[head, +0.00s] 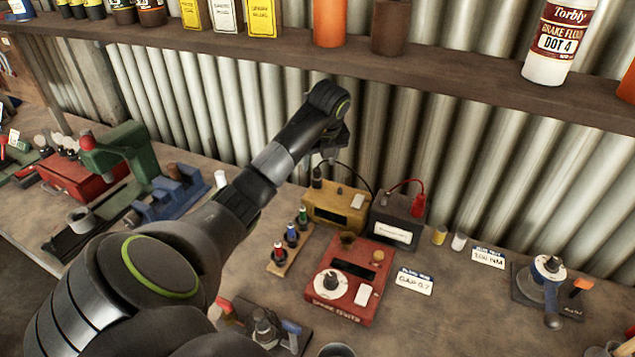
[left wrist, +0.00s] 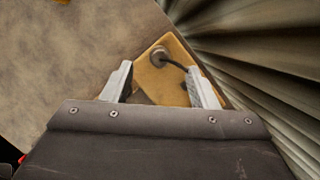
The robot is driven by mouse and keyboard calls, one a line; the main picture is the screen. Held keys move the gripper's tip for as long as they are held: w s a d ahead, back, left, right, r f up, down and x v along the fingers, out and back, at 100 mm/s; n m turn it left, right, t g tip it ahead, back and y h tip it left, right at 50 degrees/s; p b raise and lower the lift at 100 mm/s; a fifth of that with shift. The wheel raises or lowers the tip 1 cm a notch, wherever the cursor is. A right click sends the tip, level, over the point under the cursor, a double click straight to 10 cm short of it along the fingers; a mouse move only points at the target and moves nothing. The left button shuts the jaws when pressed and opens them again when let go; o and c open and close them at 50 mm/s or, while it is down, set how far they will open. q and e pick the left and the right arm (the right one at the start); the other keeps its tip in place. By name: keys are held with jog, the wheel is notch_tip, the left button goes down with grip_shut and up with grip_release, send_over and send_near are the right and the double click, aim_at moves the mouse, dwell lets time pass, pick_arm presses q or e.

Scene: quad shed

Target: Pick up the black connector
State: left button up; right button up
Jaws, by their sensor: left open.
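The black connector (head: 317,178) stands at the top rear of a yellow box (head: 331,214), with a black cable arching right toward a dark battery-like box (head: 397,222). In the left wrist view the connector (left wrist: 158,58) shows as a round dark end with its cable on the yellow box (left wrist: 172,86). My left gripper (head: 329,155) is just above the connector, pointing down. In the left wrist view its two fingers (left wrist: 160,80) are apart, with the connector slightly beyond the gap between them. Nothing is held. My right gripper is not in view.
A red clip (head: 418,205) is on the dark box. A red device (head: 351,280) and a rack of small bottles (head: 290,242) are in front. The corrugated wall (head: 440,150) is close behind, and a shelf (head: 430,87) runs above. Bench space right of the red device is partly clear.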

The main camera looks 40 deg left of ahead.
aim_at(317, 169)
pick_arm(q)
jog(key=shift+w+a+f, duration=0.1)
jog(key=shift+w+f, duration=0.05)
jog(key=shift+f, duration=0.15)
jog(key=p+x, duration=0.3)
jog(key=x, duration=0.1)
jog(key=shift+a, duration=0.1)
jog(key=shift+f, duration=0.25)
jog(key=shift+a+f, duration=0.1)
jog(key=shift+f, duration=0.05)
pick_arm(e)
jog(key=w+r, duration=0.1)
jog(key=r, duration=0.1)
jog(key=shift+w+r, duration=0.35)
pick_arm(q)
jog(key=c, duration=1)
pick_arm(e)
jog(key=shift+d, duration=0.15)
pick_arm(q)
jog(key=shift+c, duration=0.2)
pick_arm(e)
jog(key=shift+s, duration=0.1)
